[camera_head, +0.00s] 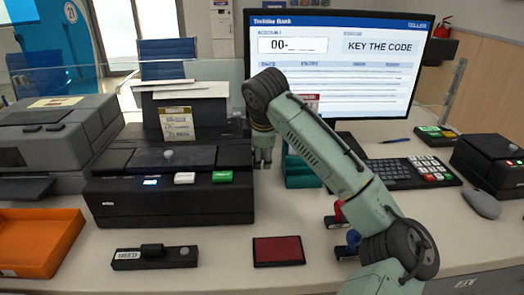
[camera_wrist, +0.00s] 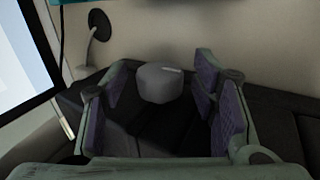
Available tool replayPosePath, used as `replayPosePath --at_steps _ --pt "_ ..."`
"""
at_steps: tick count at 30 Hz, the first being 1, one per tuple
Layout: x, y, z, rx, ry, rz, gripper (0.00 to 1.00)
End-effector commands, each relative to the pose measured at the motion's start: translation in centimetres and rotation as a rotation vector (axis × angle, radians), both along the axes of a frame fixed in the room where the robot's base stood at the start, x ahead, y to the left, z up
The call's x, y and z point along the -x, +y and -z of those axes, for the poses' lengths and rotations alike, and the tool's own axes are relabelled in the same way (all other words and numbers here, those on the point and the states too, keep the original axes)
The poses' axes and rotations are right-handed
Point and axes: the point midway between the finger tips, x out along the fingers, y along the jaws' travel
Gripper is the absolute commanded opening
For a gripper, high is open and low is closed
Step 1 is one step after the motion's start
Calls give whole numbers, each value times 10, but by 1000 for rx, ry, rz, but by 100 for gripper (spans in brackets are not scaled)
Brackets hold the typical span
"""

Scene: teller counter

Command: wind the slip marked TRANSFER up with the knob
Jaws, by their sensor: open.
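A paper slip (camera_head: 178,122) with a yellowish top band stands upright in the back of the black slip printer (camera_head: 170,205); its print is too small to read. My gripper (camera_head: 263,152) points down at the printer's right side. In the wrist view, a grey round knob (camera_wrist: 160,84) with a pale mark lies between the spread fingers of my gripper (camera_wrist: 162,78), with a gap on both sides. I cannot tell whether the knob is fully between the pads or just beyond them. The knob is hidden behind my gripper in the head view.
A monitor (camera_head: 340,60) stands behind my arm. A teal holder (camera_head: 300,172) is close right of my gripper. A grey printer (camera_head: 50,140) and orange tray (camera_head: 40,240) are at left. A stamp (camera_head: 155,257) and red pad (camera_head: 278,251) lie in front.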

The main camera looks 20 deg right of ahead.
Motion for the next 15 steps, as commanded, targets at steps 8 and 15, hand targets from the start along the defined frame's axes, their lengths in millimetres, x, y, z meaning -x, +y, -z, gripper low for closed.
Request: replayPosePath --at_steps 8,15 --pt "1 0 -2 0 0 -1 54" --pt "16 6 -32 1 -3 -2 54"
